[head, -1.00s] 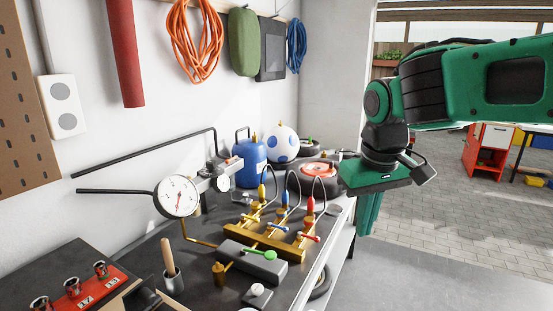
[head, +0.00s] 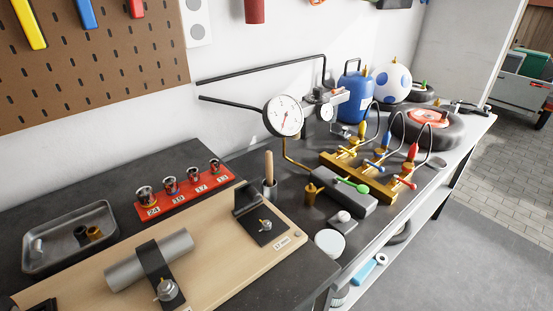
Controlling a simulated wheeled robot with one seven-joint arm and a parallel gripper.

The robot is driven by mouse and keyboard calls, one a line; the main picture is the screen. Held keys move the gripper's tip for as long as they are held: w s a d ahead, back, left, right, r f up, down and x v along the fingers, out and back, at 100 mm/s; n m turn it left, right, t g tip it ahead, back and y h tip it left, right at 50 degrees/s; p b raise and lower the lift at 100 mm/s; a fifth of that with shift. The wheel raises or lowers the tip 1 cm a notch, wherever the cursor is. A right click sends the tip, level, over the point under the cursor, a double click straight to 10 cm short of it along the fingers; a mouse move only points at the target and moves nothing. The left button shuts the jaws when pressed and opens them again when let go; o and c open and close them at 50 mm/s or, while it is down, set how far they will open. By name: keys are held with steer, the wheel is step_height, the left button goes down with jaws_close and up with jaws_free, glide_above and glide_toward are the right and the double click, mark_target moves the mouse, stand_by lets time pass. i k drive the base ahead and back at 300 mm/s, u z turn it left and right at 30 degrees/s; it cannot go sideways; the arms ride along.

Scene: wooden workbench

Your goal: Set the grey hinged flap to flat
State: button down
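A dark grey plate (head: 247,197) stands raised at the back of a flat dark piece (head: 264,228) with a wing nut, on a light wooden board (head: 215,232). It looks like the hinged flap, but I cannot make out a hinge. My gripper is outside the head view.
A metal tray (head: 70,240) and a red rack of sockets (head: 185,190) stand behind the board. To the right are a wooden-handled tool in a cup (head: 269,188), a dial gauge (head: 283,115), a brass valve manifold (head: 355,175) and a blue canister (head: 355,98).

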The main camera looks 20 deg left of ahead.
mark_target(247, 194)
steer(key=u, duration=1.35)
